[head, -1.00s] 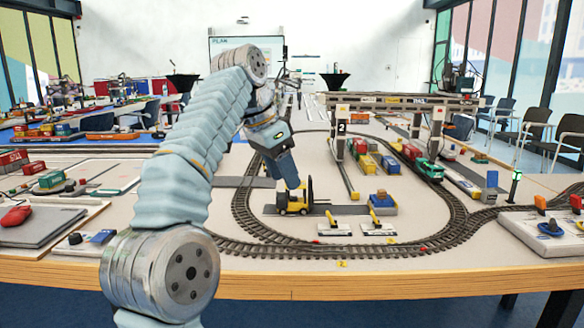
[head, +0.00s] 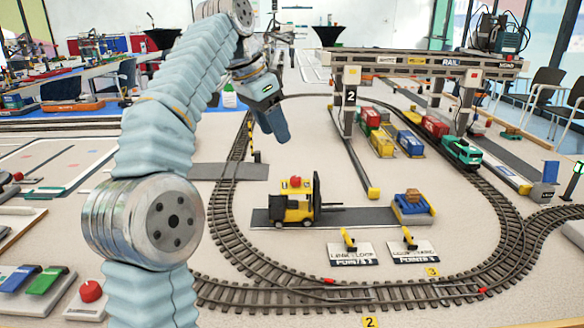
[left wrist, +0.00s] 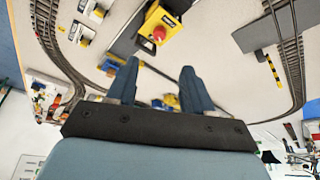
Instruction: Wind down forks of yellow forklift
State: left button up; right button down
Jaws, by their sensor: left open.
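The yellow forklift (head: 296,205) stands on a dark grey strip (head: 352,217) inside the track loop. A red knob (head: 295,182) sits on its top, and its black mast and forks (head: 322,204) point right, with the forks low on the mast. In the left wrist view the forklift (left wrist: 165,20) and its red knob (left wrist: 159,34) show at the top, beyond my fingers. My left gripper (head: 272,130) is in the air behind the forklift, apart from it. In the left wrist view my left gripper (left wrist: 158,88) is open and empty. My right gripper is not in view.
Two lever plates (head: 350,252) lie in front. Railway track (head: 215,235) loops around them. A gantry crane (head: 425,70) spans the right, over coloured wagons (head: 383,140) and a green locomotive (head: 461,152).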

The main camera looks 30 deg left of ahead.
aim_at(295, 178)
pick_arm(q)
jog(key=x, duration=1.2)
jog(key=shift+d+f, duration=0.1)
jog(key=shift+f, duration=0.3)
grip_shut()
